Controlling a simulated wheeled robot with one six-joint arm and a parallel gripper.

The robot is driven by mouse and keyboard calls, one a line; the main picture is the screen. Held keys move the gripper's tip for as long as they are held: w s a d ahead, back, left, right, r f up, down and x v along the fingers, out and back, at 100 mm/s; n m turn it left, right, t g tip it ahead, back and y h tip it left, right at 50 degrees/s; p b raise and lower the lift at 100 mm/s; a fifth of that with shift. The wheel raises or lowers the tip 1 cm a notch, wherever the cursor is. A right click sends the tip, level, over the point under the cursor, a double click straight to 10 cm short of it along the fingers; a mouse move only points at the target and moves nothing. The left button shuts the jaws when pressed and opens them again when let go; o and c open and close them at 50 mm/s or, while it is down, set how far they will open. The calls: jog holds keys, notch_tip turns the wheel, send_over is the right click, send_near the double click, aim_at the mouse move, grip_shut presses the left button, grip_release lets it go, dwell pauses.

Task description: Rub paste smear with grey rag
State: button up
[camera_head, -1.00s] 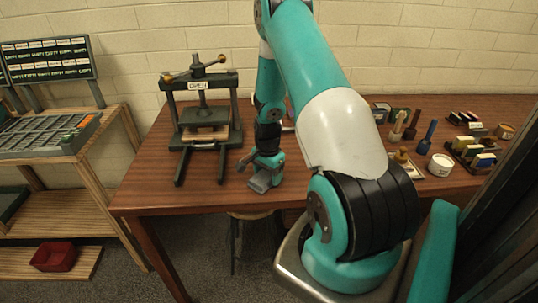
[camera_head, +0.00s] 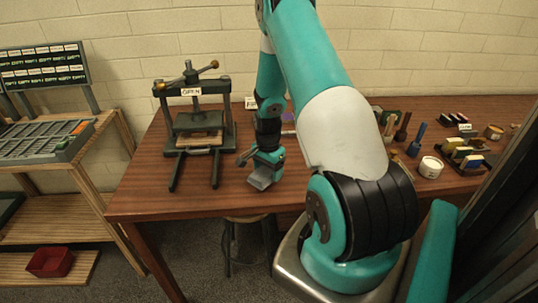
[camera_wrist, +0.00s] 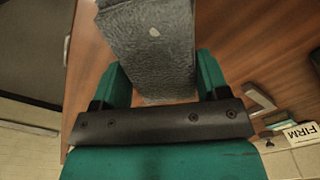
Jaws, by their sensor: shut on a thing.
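My gripper (camera_head: 266,170) is low over the table just right of the press, pointing down. It is shut on the grey rag (camera_head: 260,181), whose lower edge hangs at or close to the tabletop; I cannot tell if it touches. In the wrist view the rag (camera_wrist: 150,50) is a dark grey, rough-textured piece between the green fingers (camera_wrist: 158,85), with a small pale spot on its face. I cannot make out a paste smear on the table; the rag and my arm cover part of it.
The brown table (camera_head: 135,190) holds a screw press (camera_head: 227,130) labelled OPEN on the left. On the right stand a white jar (camera_head: 431,168), a blue-handled tool (camera_head: 417,138) and a block rack (camera_head: 466,155). A FIRM card (camera_wrist: 300,134) stands behind. The front-left tabletop is clear.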

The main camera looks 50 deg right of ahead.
jog(key=shift+r+p, duration=1.4)
jog(key=shift+r, duration=0.85)
